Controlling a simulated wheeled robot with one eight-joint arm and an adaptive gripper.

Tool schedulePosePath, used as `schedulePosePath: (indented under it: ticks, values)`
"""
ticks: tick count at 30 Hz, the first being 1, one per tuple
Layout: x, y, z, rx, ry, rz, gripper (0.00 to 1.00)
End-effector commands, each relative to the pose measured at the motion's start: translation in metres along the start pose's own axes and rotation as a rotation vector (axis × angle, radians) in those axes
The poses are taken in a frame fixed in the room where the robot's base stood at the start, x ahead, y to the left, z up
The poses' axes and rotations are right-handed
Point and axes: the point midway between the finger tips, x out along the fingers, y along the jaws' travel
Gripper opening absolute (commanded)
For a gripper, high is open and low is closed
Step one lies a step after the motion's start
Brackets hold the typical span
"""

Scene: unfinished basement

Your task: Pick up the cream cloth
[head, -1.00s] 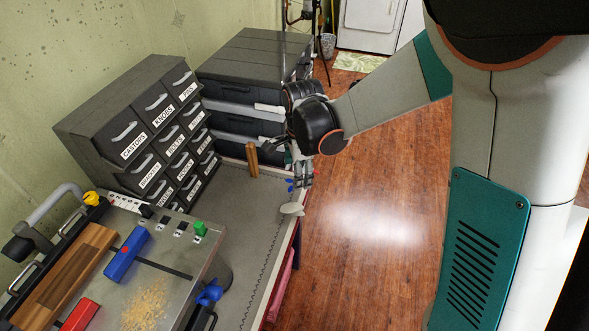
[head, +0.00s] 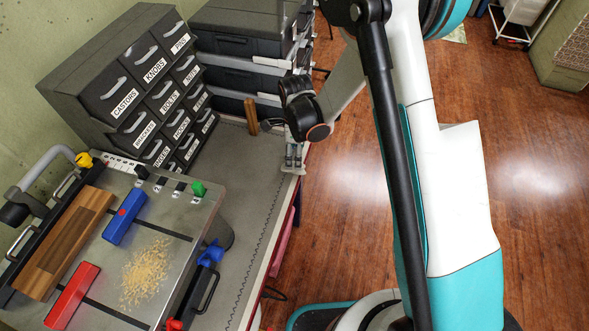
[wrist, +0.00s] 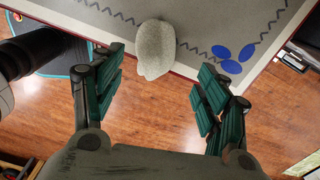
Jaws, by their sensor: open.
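The cream cloth (wrist: 155,50) shows in the wrist view as a small, rumpled, pale lump lying on the bench edge, partly overhanging it. My gripper (wrist: 160,78) is open and empty, with its green-padded fingers apart on either side of the cloth in the picture. I cannot tell how far above the cloth the fingers are. In the head view my gripper (head: 292,157) points down over the right edge of the grey bench top (head: 240,190), and the cloth cannot be made out there.
A blue lobed object (wrist: 232,60) lies on the bench close to the right of the cloth. Labelled drawers (head: 140,90), dark cases (head: 240,50) and a wooden block (head: 251,116) stand behind. A table machine (head: 150,240) fills the left front. Wooden floor lies right of the bench.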

Motion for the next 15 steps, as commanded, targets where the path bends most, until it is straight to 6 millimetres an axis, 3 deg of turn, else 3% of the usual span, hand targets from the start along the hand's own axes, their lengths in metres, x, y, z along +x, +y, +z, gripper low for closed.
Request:
schedulePosePath:
  ticks: [8,15]
  values:
    - [0.017,0.003,0.002,-0.001,0.000,0.000,0.68]
    - [0.051,0.006,0.004,-0.001,0.000,0.000,0.68]
